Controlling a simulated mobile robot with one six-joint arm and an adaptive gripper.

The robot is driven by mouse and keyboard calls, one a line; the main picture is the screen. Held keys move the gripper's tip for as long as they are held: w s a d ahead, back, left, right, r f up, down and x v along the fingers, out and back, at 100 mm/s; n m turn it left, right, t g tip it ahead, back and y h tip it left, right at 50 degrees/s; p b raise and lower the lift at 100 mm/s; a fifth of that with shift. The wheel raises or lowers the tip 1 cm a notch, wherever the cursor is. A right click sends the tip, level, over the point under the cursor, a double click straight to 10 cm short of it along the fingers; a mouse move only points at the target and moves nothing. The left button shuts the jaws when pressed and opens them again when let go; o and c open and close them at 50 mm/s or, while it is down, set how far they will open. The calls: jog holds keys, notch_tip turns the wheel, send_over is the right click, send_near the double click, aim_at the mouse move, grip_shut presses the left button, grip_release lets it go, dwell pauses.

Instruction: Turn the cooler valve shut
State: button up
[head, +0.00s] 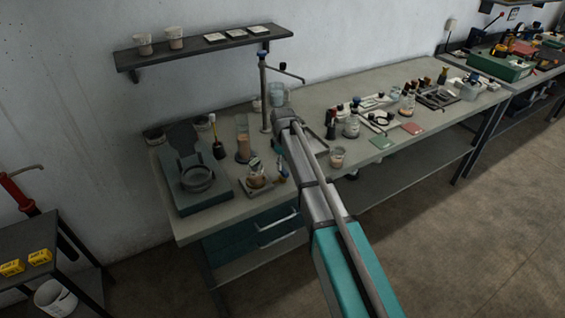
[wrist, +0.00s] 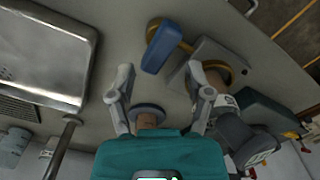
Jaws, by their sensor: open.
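The valve shows in the wrist view as a flat blue lever handle (wrist: 161,47) on a brass-coloured fitting (wrist: 180,40), which joins a grey block (wrist: 213,62). A small blue part (head: 281,170) beside a flask (head: 257,178) on the bench in the head view looks like the same handle. My gripper (wrist: 161,72) is open, its two fingers apart, with nothing held between them. The blue handle lies just beyond the fingertips, and I see no contact. How far the valve is turned is hard to tell.
A brown-sided round item (wrist: 147,121) shows between my fingers' bases. The bench (head: 220,225) also holds a stand post (head: 264,95), a green-based device (head: 195,190) and several bottles.

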aim_at(283, 169)
jog(key=shift+r+p, duration=4.85)
jog(key=shift+r, duration=0.35)
jog(key=s+d+f+m+b, duration=0.5)
jog(key=s+d+f+b, duration=0.1)
jog(key=s+d, duration=0.4)
jog(key=s+d+f+m+b, duration=0.5)
jog(key=s+d+f+b, duration=0.1)
jog(key=s+d, duration=0.5)
jog(key=shift+s+f+m, duration=0.15)
jog(key=shift+s+m, duration=0.15)
jog(key=shift+s, duration=0.3)
jog(key=s+m, duration=0.1)
jog(key=s+d, duration=0.1)
jog(key=s+d+m, duration=0.1)
jog(key=shift+s+m, duration=0.3)
jog(key=shift+s, duration=0.05)
